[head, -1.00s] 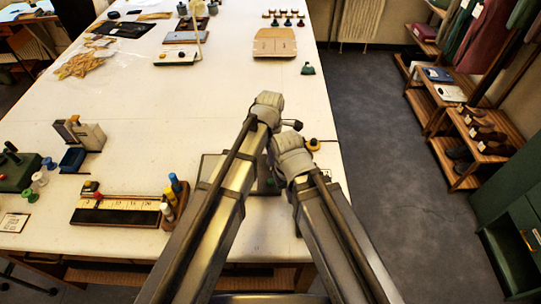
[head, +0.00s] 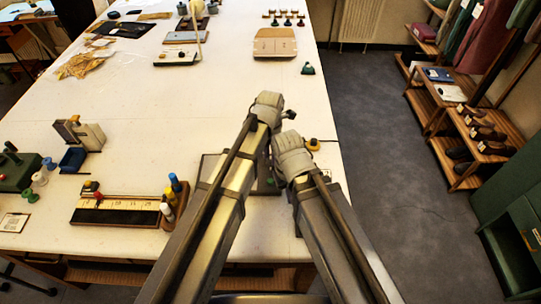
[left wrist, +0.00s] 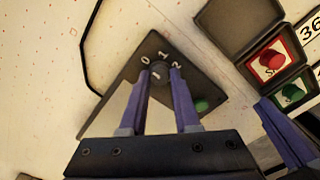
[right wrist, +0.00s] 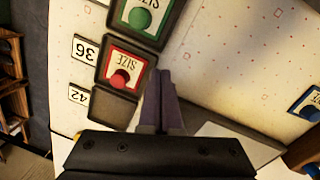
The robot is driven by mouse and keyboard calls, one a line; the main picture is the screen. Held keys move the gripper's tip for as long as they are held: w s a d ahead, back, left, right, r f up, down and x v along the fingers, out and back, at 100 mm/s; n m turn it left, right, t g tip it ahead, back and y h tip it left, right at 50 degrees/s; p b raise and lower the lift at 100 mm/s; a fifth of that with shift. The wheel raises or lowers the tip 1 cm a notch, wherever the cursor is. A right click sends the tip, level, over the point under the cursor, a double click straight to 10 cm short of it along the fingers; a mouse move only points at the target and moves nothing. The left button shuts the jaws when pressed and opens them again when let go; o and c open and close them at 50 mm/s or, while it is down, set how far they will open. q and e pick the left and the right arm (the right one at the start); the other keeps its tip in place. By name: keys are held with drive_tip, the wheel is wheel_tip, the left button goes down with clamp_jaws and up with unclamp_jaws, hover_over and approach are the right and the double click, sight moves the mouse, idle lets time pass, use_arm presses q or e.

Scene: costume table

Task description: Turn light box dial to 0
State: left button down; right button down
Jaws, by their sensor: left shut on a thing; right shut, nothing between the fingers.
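The light box (left wrist: 122,85) is a dark panel with a pale plate, seen in the left wrist view. Its round dark dial (left wrist: 158,70) sits among the marks 0, 1 and 2. My left gripper (left wrist: 161,82) is shut on the dial, one finger on each side. I cannot make out clearly which mark the dial points at. In the head view my arms hide most of the box, but an edge (head: 209,166) shows. My right gripper (right wrist: 163,75) is shut and empty, near the size boxes in the right wrist view.
In the right wrist view, a red-button size box (right wrist: 122,72) and a green-button one (right wrist: 142,17) are close to my right gripper. A ruler tray (head: 118,211) with bottles beside it stands left of my arms. The middle of the white table (head: 190,105) is clear.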

sight(270, 160)
idle(0.5)
use_arm(q)
drive_tip(key=c, duration=0.6)
unclamp_jaws()
drive_tip(key=shift+c, duration=0.2)
wheel_tip(270, 160, up, 8)
drive_tip(key=p, duration=0.8)
drive_tip(key=shift+f, duration=0.1)
use_arm(e)
wheel_tip(270, 160, up, 8)
use_arm(q)
drive_tip(key=shift+a, duration=0.1)
use_arm(e)
drive_tip(key=shift+f, duration=0.1)
